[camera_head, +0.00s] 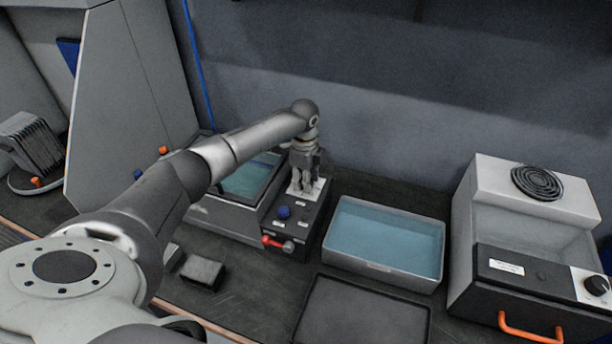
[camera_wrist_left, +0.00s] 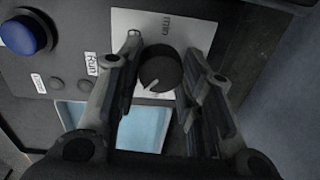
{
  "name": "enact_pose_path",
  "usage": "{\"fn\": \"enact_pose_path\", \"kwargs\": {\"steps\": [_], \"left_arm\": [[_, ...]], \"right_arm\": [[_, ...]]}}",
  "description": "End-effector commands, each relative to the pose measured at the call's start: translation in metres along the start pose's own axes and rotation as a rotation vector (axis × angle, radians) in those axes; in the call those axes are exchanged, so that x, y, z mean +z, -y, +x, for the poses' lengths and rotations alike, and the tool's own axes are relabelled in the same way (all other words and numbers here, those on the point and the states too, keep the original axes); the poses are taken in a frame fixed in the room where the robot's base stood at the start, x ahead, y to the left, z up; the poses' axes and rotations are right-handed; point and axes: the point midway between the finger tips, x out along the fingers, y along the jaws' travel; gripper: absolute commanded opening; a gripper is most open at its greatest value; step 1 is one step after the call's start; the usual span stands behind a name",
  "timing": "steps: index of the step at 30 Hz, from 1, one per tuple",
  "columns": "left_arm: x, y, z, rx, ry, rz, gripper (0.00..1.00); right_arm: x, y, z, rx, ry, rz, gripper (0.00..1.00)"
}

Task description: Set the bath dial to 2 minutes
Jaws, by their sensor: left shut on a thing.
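The bath dial (camera_wrist_left: 158,68) is a round dark knob on a white plate (camera_wrist_left: 190,27) marked "min", in the left wrist view. A pale pointer mark on it points to the lower left of that picture; the scale numbers cannot be read. My left gripper (camera_wrist_left: 164,62) is shut on the dial, one finger on each side. In the head view my left gripper (camera_head: 306,185) points down at the back of the dark control box (camera_head: 293,250), and its fingers mostly hide the dial. My right gripper is not in view.
A blue button (camera_head: 284,212) and a red-handled lever (camera_head: 278,243) are on the control box. A water-filled bath (camera_head: 222,217) adjoins it on the left. A water tray (camera_head: 388,279) stands to the right, with a dark tray (camera_head: 362,312) in front. A grey machine (camera_head: 530,210) stands far right.

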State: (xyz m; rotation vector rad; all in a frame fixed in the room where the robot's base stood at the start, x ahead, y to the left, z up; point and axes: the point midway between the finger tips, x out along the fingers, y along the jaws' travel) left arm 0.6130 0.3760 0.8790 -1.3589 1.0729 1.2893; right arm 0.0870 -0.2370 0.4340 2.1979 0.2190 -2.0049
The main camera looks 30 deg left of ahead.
Motion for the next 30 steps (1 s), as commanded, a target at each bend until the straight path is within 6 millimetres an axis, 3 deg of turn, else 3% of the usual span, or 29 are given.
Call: {"fn": "enact_pose_path", "kwargs": {"steps": [10,24,25,30], "left_arm": [[-0.0008,0.0002,-0.0002,-0.001,-0.010,0.121,0.11],[-0.0010,0.0002,0.0000,-0.001,-0.011,0.134,0.11],[-0.0010,0.0002,0.0000,-0.001,-0.011,0.134,0.38],[-0.0007,0.0001,0.0000,-0.001,-0.010,0.134,0.58]], "right_arm": [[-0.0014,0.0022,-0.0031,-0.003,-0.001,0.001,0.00],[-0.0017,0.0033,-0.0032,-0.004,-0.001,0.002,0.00],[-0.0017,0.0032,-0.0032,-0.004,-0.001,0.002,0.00],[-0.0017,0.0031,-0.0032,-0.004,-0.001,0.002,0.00]]}}
